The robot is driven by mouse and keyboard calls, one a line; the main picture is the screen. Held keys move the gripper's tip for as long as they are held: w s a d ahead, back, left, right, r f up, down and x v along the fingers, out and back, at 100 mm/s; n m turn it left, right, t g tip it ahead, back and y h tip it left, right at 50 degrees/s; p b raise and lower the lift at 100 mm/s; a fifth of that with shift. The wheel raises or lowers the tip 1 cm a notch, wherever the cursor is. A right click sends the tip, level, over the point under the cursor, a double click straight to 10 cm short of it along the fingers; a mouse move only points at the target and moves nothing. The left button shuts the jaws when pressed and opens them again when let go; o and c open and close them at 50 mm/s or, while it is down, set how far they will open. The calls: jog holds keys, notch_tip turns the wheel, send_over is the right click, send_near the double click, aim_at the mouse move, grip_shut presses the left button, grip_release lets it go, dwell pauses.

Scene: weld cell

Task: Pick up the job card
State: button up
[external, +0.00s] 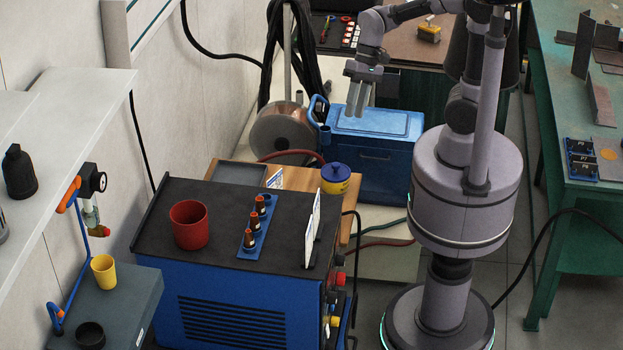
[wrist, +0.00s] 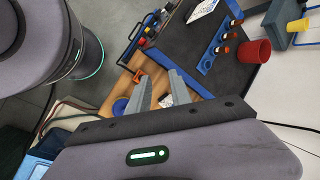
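A white card (external: 312,230) stands upright in a holder at the right edge of the black machine top. It also shows in the wrist view (wrist: 201,9) at the top. A second, smaller white card (external: 275,180) stands behind the machine by the wooden board; in the wrist view a white printed piece (wrist: 167,101) shows there, partly hidden by a finger. I cannot tell which is the job card. My gripper (external: 358,112) is high above the blue box, apart from both cards. Its two fingers (wrist: 159,80) are spread with nothing held between them.
The blue machine (external: 235,310) carries a red cup (external: 188,226) and a blue rack (external: 254,240) of small bottles. A blue and yellow tin (external: 335,180) stands on the wooden board (external: 347,205). A blue box (external: 375,150) and wire spool (external: 283,135) are behind.

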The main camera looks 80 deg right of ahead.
jog(key=s+d+r+n+t+h+p, duration=0.1)
jog(key=s+d+r+n+t+h, duration=0.2)
jog(key=s, duration=0.4)
jog(key=shift+s+r+t, duration=0.35)
jog(key=shift+r+t, duration=0.05)
jog(key=shift+r, duration=0.35)
jog(key=shift+o, duration=0.4)
jog(key=shift+s+d+n, duration=0.15)
jog(key=shift+d+n, duration=0.05)
jog(key=shift+n, duration=0.1)
jog(key=shift+a+f, duration=0.1)
jog(key=m+g+y+b, duration=0.3)
jog(key=m+g+y, duration=0.3)
jog(key=m+y, duration=0.9)
send_near(314, 229)
jog(key=shift+n+y, duration=0.3)
jog(key=shift+n, duration=0.3)
jog(key=a+b, duration=0.1)
jog(key=a, duration=0.2)
jog(key=a+b, duration=0.1)
jog(key=a, duration=0.2)
jog(key=a+b, duration=0.1)
jog(key=a, duration=0.2)
jog(key=shift+s+f, duration=0.1)
jog(key=shift+f, duration=0.15)
jog(key=shift+r, duration=0.1)
